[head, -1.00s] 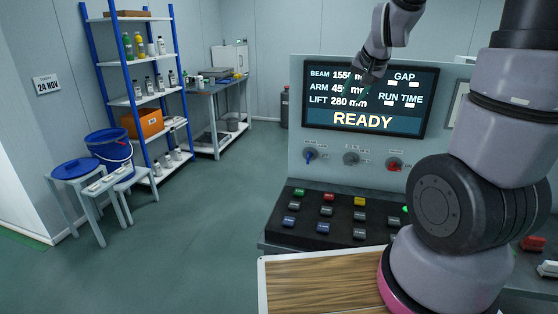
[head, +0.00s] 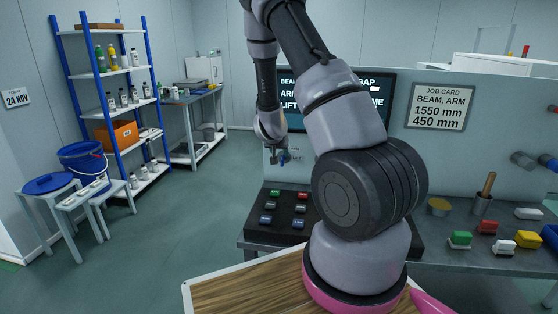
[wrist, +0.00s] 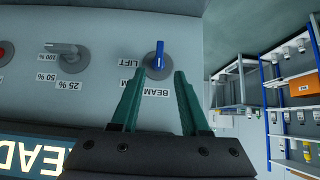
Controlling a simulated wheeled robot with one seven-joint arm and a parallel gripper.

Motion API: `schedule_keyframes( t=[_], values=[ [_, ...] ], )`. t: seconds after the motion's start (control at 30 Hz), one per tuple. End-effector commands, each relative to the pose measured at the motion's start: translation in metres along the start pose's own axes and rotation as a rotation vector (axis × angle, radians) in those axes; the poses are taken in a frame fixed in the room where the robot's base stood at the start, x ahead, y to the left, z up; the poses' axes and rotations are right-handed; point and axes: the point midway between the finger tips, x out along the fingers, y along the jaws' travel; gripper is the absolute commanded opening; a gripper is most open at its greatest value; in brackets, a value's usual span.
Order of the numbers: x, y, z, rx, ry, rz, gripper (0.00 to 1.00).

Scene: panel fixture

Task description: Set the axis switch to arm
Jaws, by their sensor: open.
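The axis switch (wrist: 158,58) is a blue-handled knob on a grey disc, upside down in the wrist view. Its labels read LIFT and BEAM; a third between them is mostly hidden by a finger. The handle lies roughly in line with BEAM. In the head view the switch (head: 283,160) is low on the panel, partly behind my gripper. My gripper (wrist: 158,74) is open, with its green fingers pointing at the panel on either side of the knob's line. I cannot tell whether they touch it. My gripper (head: 274,153) is at the panel's left end in the head view.
A grey knob (wrist: 68,50) marked 25, 50 and 100 % sits beside the switch. The display (head: 389,88) is partly hidden by my arm. A job card (head: 437,106) reads BEAM, ARM, 1550 mm, 450 mm. A button console (head: 255,228) stands below.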

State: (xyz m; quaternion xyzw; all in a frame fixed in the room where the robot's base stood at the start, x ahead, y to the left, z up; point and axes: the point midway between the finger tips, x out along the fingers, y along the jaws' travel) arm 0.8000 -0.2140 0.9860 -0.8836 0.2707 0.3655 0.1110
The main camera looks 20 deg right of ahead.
Motion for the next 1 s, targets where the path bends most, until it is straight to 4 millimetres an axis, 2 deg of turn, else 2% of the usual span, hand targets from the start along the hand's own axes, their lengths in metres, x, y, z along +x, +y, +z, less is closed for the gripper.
schedule_keyframes(
  t=[0.1,0.33,0.5,0.77,0.9,1.0],
  values=[
    [0.025,0.002,0.001,0.003,-0.002,0.003,0.45],
    [0.059,0.001,0.001,0.002,-0.002,0.001,0.45],
    [0.068,0.0,0.0,0.002,-0.001,0.0,0.45],
    [0.069,0.0,0.0,0.001,-0.001,-0.001,0.45],
    [0.069,0.0,0.0,0.001,-0.001,-0.001,0.0],
    [0.069,0.0,0.0,0.001,-0.001,0.0,0.0]
  ],
)
